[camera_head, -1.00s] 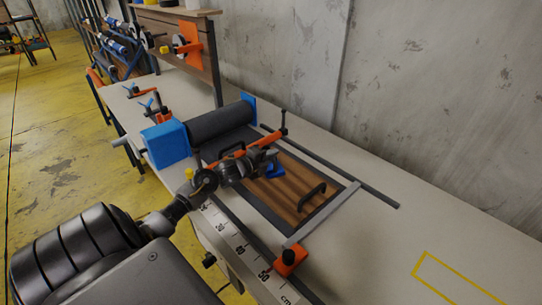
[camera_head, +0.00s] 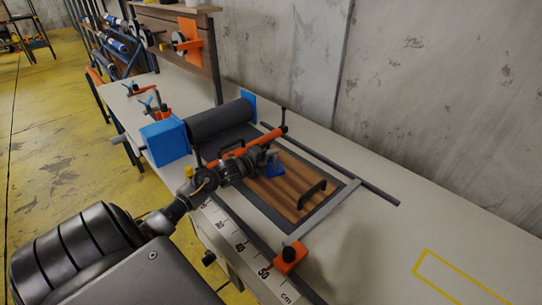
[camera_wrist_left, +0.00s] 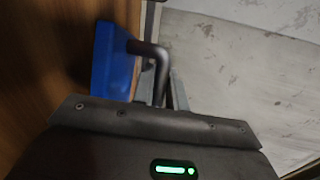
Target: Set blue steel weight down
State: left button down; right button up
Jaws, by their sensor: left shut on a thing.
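The blue steel weight (camera_head: 274,169) is over the wooden board with black handles (camera_head: 300,186); the head view does not settle whether it touches the board. My left gripper (camera_head: 268,157) is shut on the weight's dark handle. In the left wrist view the blue weight (camera_wrist_left: 112,62) shows edge-on beside brown wood, with its bent dark bar (camera_wrist_left: 158,62) running down to the gripper. The fingertips are largely hidden there. My right gripper is not in view.
A dark roller (camera_head: 222,120) with blue end blocks (camera_head: 166,142) stands behind the board. An orange bar (camera_head: 232,145) crosses close by my gripper. A metal frame, ruler (camera_head: 240,246) and orange clamp (camera_head: 290,257) border the board. The bench is clear toward the yellow outline (camera_head: 450,283).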

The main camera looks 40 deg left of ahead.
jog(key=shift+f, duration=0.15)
pick_arm(q)
jog(key=c, duration=1.3)
grip_release()
jog(key=shift+s+f, duration=0.1)
jog(key=shift+f, duration=0.15)
jog(key=s, duration=0.3)
jog(key=s+r, duration=0.1)
jog(key=s, duration=0.2)
jog(key=s+r+b, duration=0.1)
jog(key=s, duration=0.2)
jog(key=shift+s+a, duration=0.2)
jog(key=shift+s, duration=0.05)
jog(key=shift+s+r, duration=0.2)
jog(key=shift+s, duration=0.35)
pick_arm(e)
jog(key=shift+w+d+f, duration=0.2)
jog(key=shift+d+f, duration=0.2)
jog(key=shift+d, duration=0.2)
